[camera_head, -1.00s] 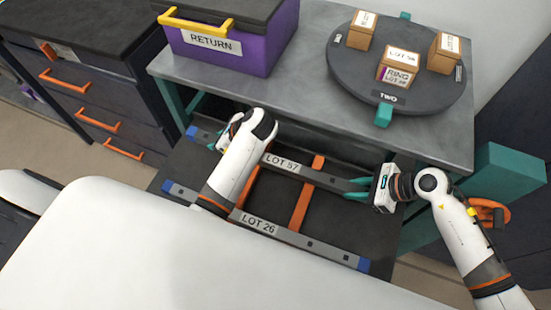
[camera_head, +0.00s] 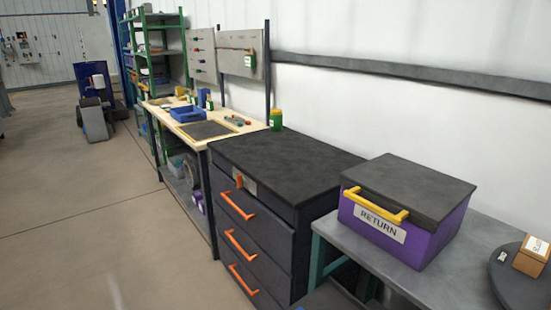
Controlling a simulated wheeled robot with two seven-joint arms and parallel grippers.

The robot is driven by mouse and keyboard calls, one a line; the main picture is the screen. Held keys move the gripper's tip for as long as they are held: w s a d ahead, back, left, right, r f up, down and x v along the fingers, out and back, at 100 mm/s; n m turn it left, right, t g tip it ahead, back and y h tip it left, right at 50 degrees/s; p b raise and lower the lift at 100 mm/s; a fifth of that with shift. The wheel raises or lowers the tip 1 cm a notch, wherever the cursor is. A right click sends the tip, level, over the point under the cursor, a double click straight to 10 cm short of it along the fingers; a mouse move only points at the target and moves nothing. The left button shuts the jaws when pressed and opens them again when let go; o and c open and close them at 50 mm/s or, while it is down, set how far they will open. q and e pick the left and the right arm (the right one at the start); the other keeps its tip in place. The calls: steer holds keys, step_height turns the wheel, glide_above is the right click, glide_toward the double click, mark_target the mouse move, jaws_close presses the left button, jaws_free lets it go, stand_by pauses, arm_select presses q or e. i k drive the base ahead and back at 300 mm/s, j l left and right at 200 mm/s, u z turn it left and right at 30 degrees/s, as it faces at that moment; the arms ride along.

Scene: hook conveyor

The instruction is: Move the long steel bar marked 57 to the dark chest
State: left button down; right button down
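The dark chest (camera_head: 262,225) stands in the middle, with a flat black top (camera_head: 300,160) and several drawers with orange handles. Its drawers look shut, and its top looks bare apart from a green and yellow jar (camera_head: 276,120) at or behind its far edge. The long steel bar marked 57 is out of view. Neither of my grippers is in view, so what they hold cannot be seen.
A purple RETURN box (camera_head: 405,215) with a yellow handle sits on a grey table (camera_head: 445,283) at right, beside a dark turntable (camera_head: 520,285) carrying a small carton. A workbench (camera_head: 215,130) and green shelving (camera_head: 155,50) stand beyond the chest. The floor (camera_head: 90,200) at left is open.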

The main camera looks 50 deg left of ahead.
mark_target(263, 160)
steer(key=k+u, duration=0.15)
steer(key=u, duration=0.2)
steer(key=k+u, duration=0.15)
steer(key=u, duration=1.95)
steer(key=i+u, duration=0.15)
steer(key=u, duration=0.6)
steer(key=i+l, duration=0.35)
steer(key=i, duration=0.25)
steer(key=i+l, duration=0.35)
steer(key=i, duration=0.2)
steer(key=i+l, duration=0.1)
steer(key=i, duration=1.1)
steer(key=i+j+z, duration=0.1)
steer(key=i, duration=0.35)
steer(key=i+j+z, duration=0.15)
steer(key=i, duration=0.35)
steer(key=z, duration=2.65)
